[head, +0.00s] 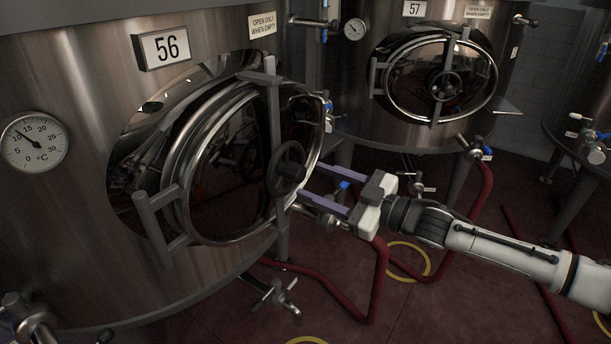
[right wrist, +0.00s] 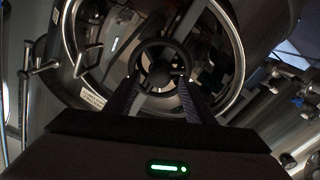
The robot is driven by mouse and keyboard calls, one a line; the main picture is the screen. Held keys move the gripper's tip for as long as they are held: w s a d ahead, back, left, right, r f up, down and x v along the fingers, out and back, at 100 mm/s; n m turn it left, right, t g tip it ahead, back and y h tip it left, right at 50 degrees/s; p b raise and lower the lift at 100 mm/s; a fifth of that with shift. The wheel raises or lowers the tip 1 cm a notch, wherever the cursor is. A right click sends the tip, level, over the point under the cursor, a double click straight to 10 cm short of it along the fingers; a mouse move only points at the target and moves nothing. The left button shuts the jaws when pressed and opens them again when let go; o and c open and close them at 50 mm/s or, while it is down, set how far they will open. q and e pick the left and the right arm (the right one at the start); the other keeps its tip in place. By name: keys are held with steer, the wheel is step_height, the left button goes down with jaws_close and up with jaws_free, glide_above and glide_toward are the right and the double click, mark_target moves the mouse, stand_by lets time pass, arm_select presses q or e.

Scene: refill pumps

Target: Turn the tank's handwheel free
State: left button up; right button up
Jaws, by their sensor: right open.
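The tank marked 56 (head: 75,210) fills the left of the head view, with an oval hatch door in a steel rim (head: 190,215). Its dark handwheel (head: 288,170) sits on the upright bar at the front of the door. My right gripper (head: 316,188) is open, its two purple-grey fingers pointing at the handwheel from the right. In the right wrist view the handwheel (right wrist: 162,46) shows ahead, with the fingers reaching up to its lower rim on both sides. I cannot tell whether they touch it. My left gripper is not in view.
A second tank marked 57 (head: 345,75) stands behind with its own hatch and handwheel (head: 446,86). Red hoses (head: 376,285) run over the dark red floor below my right arm. A valve (head: 275,296) sticks out low under tank 56. A thermometer dial (head: 34,142) is at the left.

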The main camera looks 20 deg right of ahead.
mark_target(304, 178)
steer(key=shift+x, duration=1.9)
jaws_close()
